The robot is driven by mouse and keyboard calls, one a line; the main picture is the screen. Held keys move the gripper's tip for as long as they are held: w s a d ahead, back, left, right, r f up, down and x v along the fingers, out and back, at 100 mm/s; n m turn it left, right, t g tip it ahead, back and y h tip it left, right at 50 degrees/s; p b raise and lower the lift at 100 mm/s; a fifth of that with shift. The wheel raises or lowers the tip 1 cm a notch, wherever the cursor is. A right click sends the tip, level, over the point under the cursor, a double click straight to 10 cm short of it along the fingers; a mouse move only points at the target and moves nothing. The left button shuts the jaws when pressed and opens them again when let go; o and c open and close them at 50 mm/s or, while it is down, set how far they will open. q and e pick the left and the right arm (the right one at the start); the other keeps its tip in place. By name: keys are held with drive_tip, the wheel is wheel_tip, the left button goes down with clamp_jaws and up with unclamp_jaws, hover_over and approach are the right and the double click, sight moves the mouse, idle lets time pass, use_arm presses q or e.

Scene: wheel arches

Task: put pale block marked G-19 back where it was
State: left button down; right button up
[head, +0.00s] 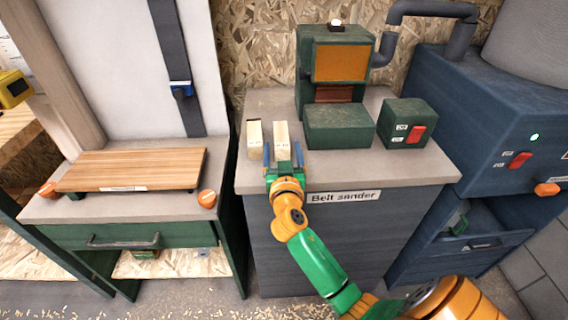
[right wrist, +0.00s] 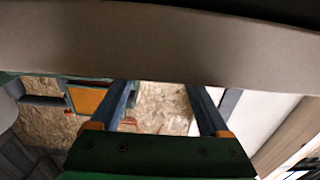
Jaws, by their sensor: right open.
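Two pale blocks lie side by side on the left part of the belt sander's worktop in the head view: a left block (head: 254,140) and a right block (head: 281,139). Both carry small marks too small to read, so I cannot tell which is G-19. My right gripper (head: 283,153) is open at the near end of the right block, with one blue finger on each side of it. Its fingers also show in the right wrist view (right wrist: 165,105), where I cannot make out a block between them. My left gripper is not in view.
The green belt sander (head: 338,124) stands just right of the blocks, with a switch box (head: 406,123) beyond it. The worktop (head: 240,181) has little bare room left of the blocks. A bench with a wooden board (head: 130,169) stands left, across a gap.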

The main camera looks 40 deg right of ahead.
drive_tip(key=b+v, duration=0.1)
drive_tip(key=v, duration=0.9)
